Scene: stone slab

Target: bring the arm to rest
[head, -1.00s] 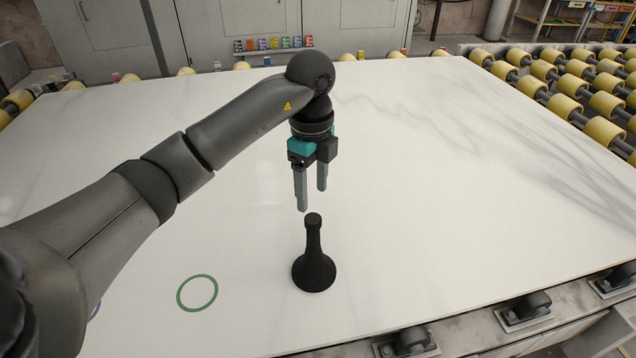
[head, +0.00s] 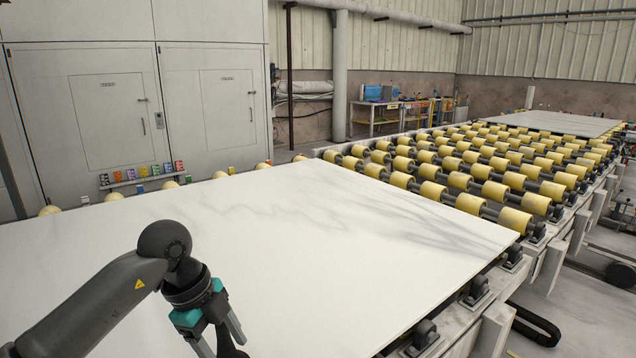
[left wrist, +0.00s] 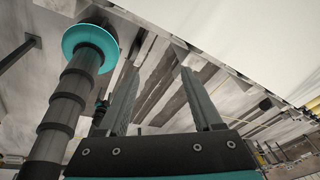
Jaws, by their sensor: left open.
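My left arm comes in from the lower left in the head view. My left gripper (head: 218,346) is low in that picture, over the near part of the white slab (head: 330,240), pointing down, its fingers cut by the bottom edge. A dark shape (head: 227,342) shows between the fingers; it may be the neck of the black flared object seen earlier, but most of it is out of view. In the left wrist view the two fingers of the gripper (left wrist: 160,75) stand apart with nothing held between them. My right gripper is not in view.
Yellow rollers (head: 470,170) run along the far right of the slab. Grey cabinets (head: 110,100) stand behind it, with a row of small coloured items (head: 145,172) before them. The slab's far part is bare.

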